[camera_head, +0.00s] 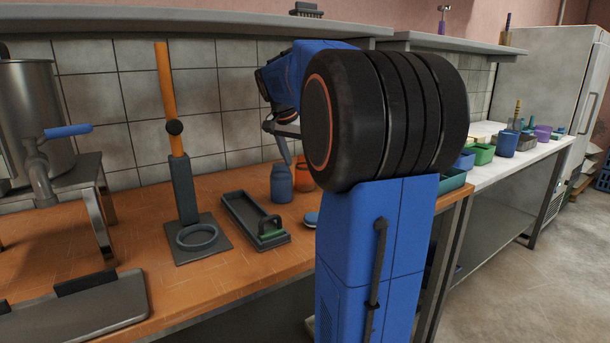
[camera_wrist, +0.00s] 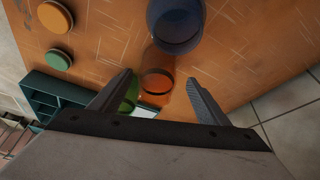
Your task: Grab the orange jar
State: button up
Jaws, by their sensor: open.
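The orange jar (camera_head: 303,177) stands on the orange-brown worktop (camera_head: 150,262), partly hidden behind my arm in the head view. In the wrist view the orange jar (camera_wrist: 157,78) shows beyond and between my fingers. A blue jar (camera_head: 281,184) stands just left of it in the head view, and the blue jar (camera_wrist: 175,25) shows above it in the wrist view. My gripper (camera_wrist: 163,88) is open and empty, its two fingers pointing toward the orange jar. In the head view my gripper (camera_head: 284,150) hangs above the jars. I cannot tell the exact gap.
A green thing (camera_wrist: 128,97) shows beside my left finger. Orange (camera_wrist: 55,17) and green (camera_wrist: 58,60) round lids lie at upper left, near a dark teal container (camera_wrist: 55,95). A dark tray (camera_head: 250,216) and a ring stand (camera_head: 197,238) lie left of the jars. The tiled wall (camera_head: 120,100) is behind.

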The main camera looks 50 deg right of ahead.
aim_at(305, 174)
jog(key=shift+s+x, duration=0.1)
jog(key=shift+x, duration=1.3)
jog(key=shift+s+x, duration=0.15)
jog(key=shift+x, duration=1.3)
jog(key=c, duration=1.2)
